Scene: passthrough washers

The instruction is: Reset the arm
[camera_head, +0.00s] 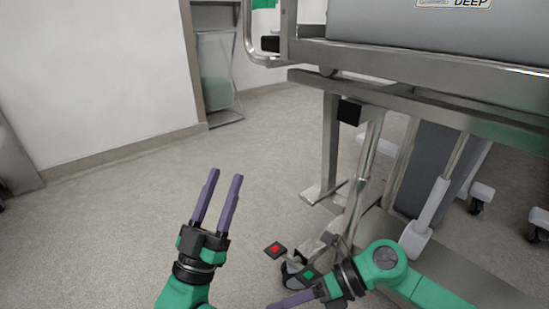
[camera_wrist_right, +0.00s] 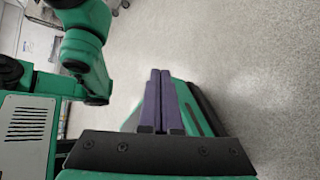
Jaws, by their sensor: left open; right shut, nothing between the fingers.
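My left gripper (camera_head: 225,176) is in the lower middle of the head view, its two purple fingers spread apart and empty, pointing up the picture over the grey floor. My right gripper (camera_head: 272,305) is at the bottom edge of the head view, pointing left, with its arm coming in from the right below the steel frame. In the right wrist view my right gripper (camera_wrist_right: 160,72) shows its two purple fingers side by side and shut, with nothing between them. Green arm parts of mine fill the left of that view.
A steel frame (camera_head: 420,77) carrying a grey case (camera_head: 400,25) stands at the right, with legs and casters below. Small black pedals with a red square (camera_head: 275,250) and a green square (camera_head: 308,274) are near my right gripper. The floor (camera_head: 110,220) at the left is clear.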

